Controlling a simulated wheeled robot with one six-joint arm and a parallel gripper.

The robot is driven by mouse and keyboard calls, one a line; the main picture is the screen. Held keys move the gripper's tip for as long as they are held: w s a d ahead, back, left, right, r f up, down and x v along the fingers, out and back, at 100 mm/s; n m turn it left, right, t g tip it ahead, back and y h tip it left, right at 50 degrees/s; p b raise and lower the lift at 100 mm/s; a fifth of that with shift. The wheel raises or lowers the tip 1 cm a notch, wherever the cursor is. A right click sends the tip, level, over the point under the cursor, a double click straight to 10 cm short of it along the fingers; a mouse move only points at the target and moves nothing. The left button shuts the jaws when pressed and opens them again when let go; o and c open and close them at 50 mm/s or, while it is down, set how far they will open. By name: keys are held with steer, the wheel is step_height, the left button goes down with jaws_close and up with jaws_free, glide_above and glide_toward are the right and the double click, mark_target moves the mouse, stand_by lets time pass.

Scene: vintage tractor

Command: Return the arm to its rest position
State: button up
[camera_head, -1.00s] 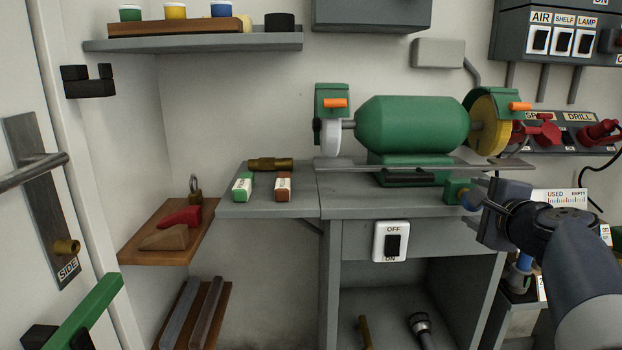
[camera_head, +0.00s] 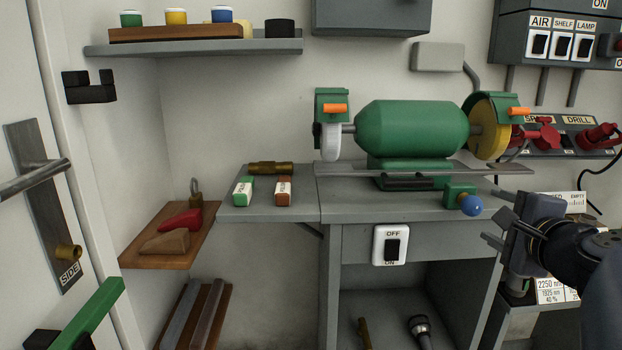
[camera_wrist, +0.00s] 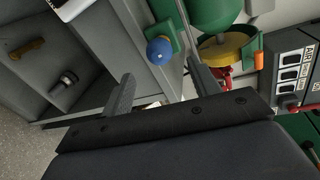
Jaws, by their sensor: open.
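My gripper (camera_head: 487,226) is at the right of the head view, in front of the bench's right end. Its two fingers are apart with nothing between them. In the wrist view the gripper (camera_wrist: 158,88) is also open and empty, with the fingers spread toward the bench. A green block with a blue ball knob (camera_head: 471,205) sits on the bench edge just left of the gripper, apart from it. The blue knob also shows in the wrist view (camera_wrist: 159,50). Part of my arm runs off the right edge of the head view.
The green bench grinder (camera_head: 412,125) stands on the grey bench (camera_head: 345,203). An OFF/ON switch (camera_head: 391,245) is on the bench front. Red plugs (camera_head: 601,137) and a cable are at the right wall. A wooden shelf (camera_head: 150,250) is at the left. Open floor (camera_wrist: 25,150) shows in the wrist view.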

mark_target(478, 212)
steer(key=x, duration=0.7)
steer(key=shift+w, duration=0.25)
steer(key=shift+s+r+m+y+p, duration=0.2)
steer(key=shift+m+y+p, duration=0.2)
steer(key=shift+m+p, duration=0.55)
steer(key=m+y+p, duration=0.1)
steer(key=m+p, duration=0.1)
steer(key=m, duration=0.1)
steer(key=m+p, duration=0.3)
steer(key=shift+w+d+f+t+y+p, duration=0.1)
steer(key=shift+t+y+p, duration=0.2)
steer(key=shift+y+p, duration=0.1)
steer(key=m+p, duration=0.2)
steer(key=m, duration=0.1)
steer(key=m+t+y+p, duration=0.1)
steer(key=m+p, duration=0.1)
steer(key=m, duration=0.1)
steer(key=shift+f, duration=0.2)
steer(key=shift+f+m+y+p, duration=0.15)
steer(key=shift+m+y+p, duration=0.15)
steer(key=shift+m+p, duration=0.65)
steer(key=shift+f+b, duration=0.1)
steer(key=shift+b, duration=0.25)
